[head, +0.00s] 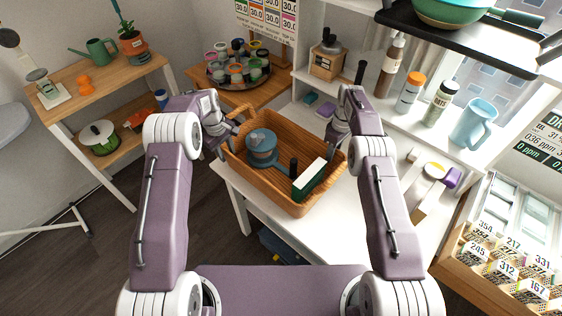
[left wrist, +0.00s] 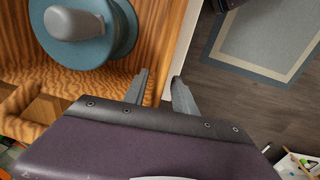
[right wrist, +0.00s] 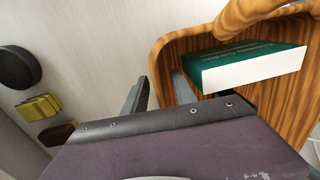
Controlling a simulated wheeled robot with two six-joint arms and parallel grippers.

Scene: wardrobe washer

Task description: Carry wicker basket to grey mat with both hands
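The wicker basket (head: 262,185), brown and open-topped, sits on the white table in the head view. It holds a blue-teal round object (head: 262,147) and a green box or book with a white side (head: 310,178). My left gripper (head: 232,128) is at the basket's left side. In the left wrist view its fingers (left wrist: 160,88) are apart, with the basket's wall between them. My right gripper (head: 332,133) is at the right side; its fingers (right wrist: 162,88) are apart over the rim in the right wrist view. The grey mat (left wrist: 262,35), beige-bordered, lies on the floor in the left wrist view.
The white table (head: 345,190) is under the basket. A wooden shelf (head: 110,85) with a watering can and pots stands at left. A round tray of jars (head: 238,72) stands behind. Bottles and a blue jug (head: 473,123) line the right shelf. Dark floor is clear at lower left.

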